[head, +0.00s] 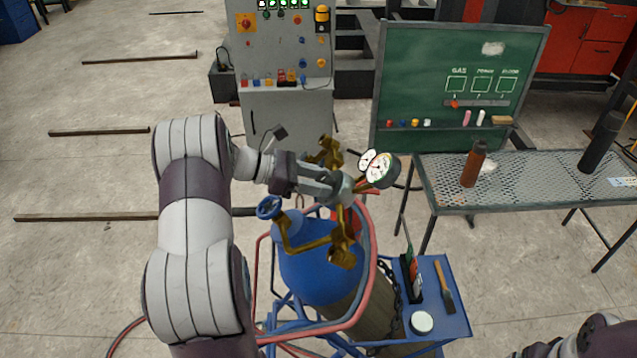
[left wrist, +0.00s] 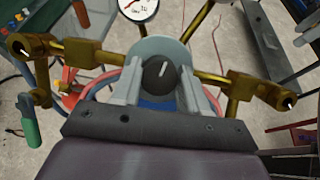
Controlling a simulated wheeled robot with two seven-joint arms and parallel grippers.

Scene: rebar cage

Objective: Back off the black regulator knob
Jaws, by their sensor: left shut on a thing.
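The black regulator knob (left wrist: 160,74) shows in the left wrist view, with a white mark on its face. It sits in the middle of a grey round regulator body (left wrist: 150,47). My left gripper (left wrist: 160,88) is shut on the knob, one finger at each side. In the head view my left gripper (head: 335,188) reaches in from the left to the regulator, above the blue gas cylinder (head: 318,268). The knob is hidden there by the fingers. Only part of my right arm shows at the bottom right; its gripper is not visible.
White dial gauges (head: 381,168) stand beside the gripper. Brass fittings (head: 342,245) and a blue valve wheel (head: 269,207) are close by. A blue tray (head: 452,325) holds a hammer and a white-topped container. A mesh table (head: 525,180) stands right, a control cabinet (head: 285,120) behind.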

